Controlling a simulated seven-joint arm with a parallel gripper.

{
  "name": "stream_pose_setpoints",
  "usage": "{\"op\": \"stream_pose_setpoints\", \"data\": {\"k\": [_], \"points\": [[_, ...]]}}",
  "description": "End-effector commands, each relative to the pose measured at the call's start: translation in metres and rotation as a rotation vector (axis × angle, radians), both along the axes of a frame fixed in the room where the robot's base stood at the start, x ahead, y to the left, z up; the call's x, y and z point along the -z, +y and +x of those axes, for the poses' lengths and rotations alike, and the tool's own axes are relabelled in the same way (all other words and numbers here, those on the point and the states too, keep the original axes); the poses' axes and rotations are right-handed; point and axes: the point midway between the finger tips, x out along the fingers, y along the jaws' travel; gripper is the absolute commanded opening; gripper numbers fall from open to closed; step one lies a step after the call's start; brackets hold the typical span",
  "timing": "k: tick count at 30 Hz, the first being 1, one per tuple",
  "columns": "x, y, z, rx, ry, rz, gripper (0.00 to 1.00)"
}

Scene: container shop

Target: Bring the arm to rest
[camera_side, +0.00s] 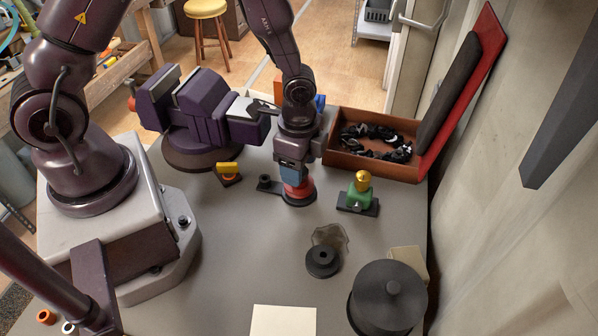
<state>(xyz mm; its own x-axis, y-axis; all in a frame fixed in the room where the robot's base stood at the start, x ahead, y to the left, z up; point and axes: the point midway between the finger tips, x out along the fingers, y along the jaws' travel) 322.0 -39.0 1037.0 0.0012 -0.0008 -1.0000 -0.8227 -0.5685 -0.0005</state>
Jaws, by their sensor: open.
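My arm comes down from the top of the side view, and my gripper (293,178) points downward near the middle of the table. It is open.
A purple vise (205,105) stands close left of my gripper. An open brown case (372,172) with dark pieces inside is behind right. A green part with a gold knob (361,187) is just right. A grey table (230,260) has free room in front.

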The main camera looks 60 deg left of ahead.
Motion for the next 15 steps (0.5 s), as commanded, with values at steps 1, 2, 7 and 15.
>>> {"op": "stream_pose_setpoints", "data": {"k": [1,2,7,15], "points": [[0.0002,0.0003,-0.0001,0.065,0.001,0.0,0.57],[0.0001,0.0001,-0.0001,0.087,0.0,0.0,0.57],[0.0002,-0.0001,-0.0002,0.09,0.0,0.001,0.57],[0.0002,0.0002,-0.0004,-0.093,0.001,0.002,0.57]]}}
